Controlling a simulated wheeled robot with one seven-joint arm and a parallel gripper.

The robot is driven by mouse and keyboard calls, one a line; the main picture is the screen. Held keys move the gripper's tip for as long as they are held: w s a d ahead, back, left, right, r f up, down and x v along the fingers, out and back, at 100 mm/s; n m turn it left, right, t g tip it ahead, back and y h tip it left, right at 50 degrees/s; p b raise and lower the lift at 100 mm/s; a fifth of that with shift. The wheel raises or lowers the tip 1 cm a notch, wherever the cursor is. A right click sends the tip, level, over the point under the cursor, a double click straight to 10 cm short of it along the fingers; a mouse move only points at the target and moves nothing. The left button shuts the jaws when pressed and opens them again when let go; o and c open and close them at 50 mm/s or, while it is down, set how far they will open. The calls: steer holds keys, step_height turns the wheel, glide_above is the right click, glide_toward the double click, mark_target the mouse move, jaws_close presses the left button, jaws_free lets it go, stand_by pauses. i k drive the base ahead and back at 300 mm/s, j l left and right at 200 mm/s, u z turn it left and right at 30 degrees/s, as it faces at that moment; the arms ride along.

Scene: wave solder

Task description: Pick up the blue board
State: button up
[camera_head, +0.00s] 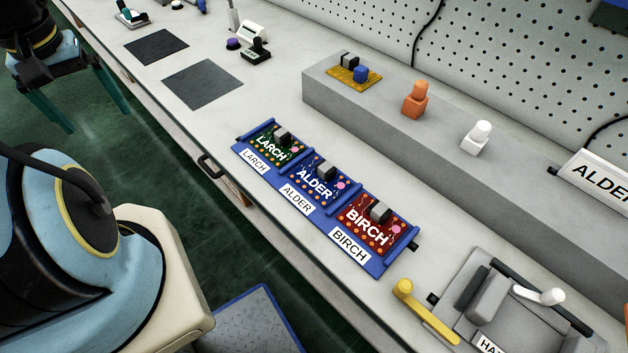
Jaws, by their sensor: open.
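The blue board (312,184), marked ALDER, lies in the middle slot of a blue rack (280,204) on the bench. It carries a dark block, a pink dot and orange dots. A green board (268,150) marked LARCH lies to its left, and a red board (364,226) marked BIRCH to its right. My gripper (98,120) is at the upper left, off the bench's front edge and well away from the boards. Its two teal fingers are apart with nothing between them.
A grey raised ledge (420,150) behind the rack bears a yellow board (350,80), an orange piece (415,99) and a white piece (477,137). A grey fixture (510,309) with a yellow lever (424,312) stands at right. Dark mats (203,84) lie flat at left.

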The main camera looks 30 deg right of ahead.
mark_target(319, 178)
steer(key=z, duration=1.5)
steer(key=i+j+u, duration=0.1)
steer(key=j, duration=0.2)
steer(key=j+u, duration=0.1)
steer(key=j, duration=0.2)
steer(key=i+j+u, duration=0.1)
steer(key=j, duration=0.2)
steer(key=i, duration=0.05)
